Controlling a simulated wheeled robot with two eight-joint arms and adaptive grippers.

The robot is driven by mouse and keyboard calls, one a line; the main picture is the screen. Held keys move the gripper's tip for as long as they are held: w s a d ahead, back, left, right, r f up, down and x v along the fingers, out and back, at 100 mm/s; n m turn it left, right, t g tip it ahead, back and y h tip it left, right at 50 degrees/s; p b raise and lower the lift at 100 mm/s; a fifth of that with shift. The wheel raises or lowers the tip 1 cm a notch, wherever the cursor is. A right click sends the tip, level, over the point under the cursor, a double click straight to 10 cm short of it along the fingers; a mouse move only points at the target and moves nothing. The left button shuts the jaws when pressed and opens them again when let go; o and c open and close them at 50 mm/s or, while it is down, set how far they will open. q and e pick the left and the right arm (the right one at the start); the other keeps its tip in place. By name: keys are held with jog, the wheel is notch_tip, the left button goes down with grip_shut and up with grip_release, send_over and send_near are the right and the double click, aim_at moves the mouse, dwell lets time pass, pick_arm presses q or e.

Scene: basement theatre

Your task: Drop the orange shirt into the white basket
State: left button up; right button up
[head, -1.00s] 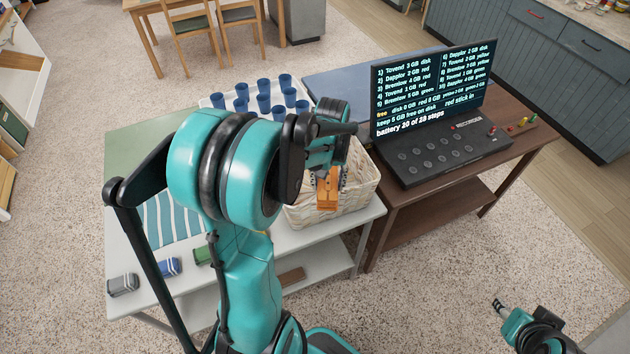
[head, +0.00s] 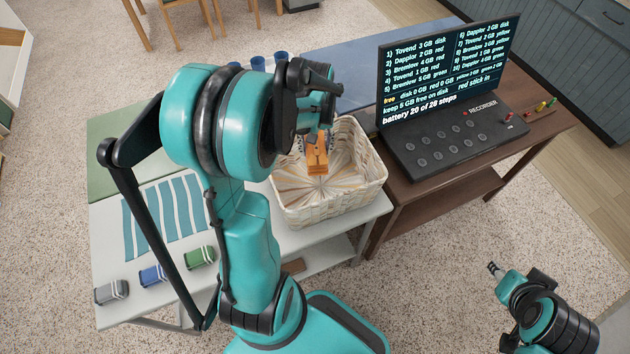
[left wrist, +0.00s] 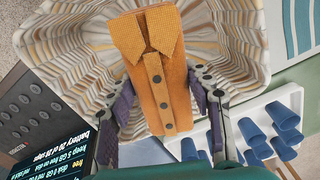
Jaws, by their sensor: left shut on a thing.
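The orange shirt (head: 317,158), small with a collar and dark buttons, hangs in my left gripper (head: 316,134). In the left wrist view the shirt (left wrist: 155,75) is between the two fingers (left wrist: 165,105), which are shut on it. The white basket (head: 335,207) is a woven, square, open basket on the light table. The shirt is over the basket's opening; I cannot tell exactly how high. The basket's striped inside (left wrist: 95,60) shows behind the shirt in the left wrist view. My right gripper (head: 495,270) is low at the right, far from the basket, its fingers too small to read.
A recorder with a screen (head: 450,75) stands on the brown table (head: 480,205) right of the basket. Blue cups (left wrist: 285,115) sit in a white tray (left wrist: 262,97). A striped cloth (head: 165,220) and grey, blue and green small blocks (head: 153,275) lie on the light table.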

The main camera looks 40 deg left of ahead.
pick_arm(q)
notch_tip(320, 180, down, 3)
jog(key=shift+w+a+r+b, duration=0.1)
jog(key=shift+w+a+b, duration=0.05)
jog(key=shift+b, duration=0.6)
jog(key=shift+f, duration=0.35)
jog(key=o, duration=1.3)
jog(key=shift+c, duration=0.2)
jog(key=shift+r, duration=0.15)
notch_tip(320, 180, up, 12)
jog(key=shift+f, duration=0.1)
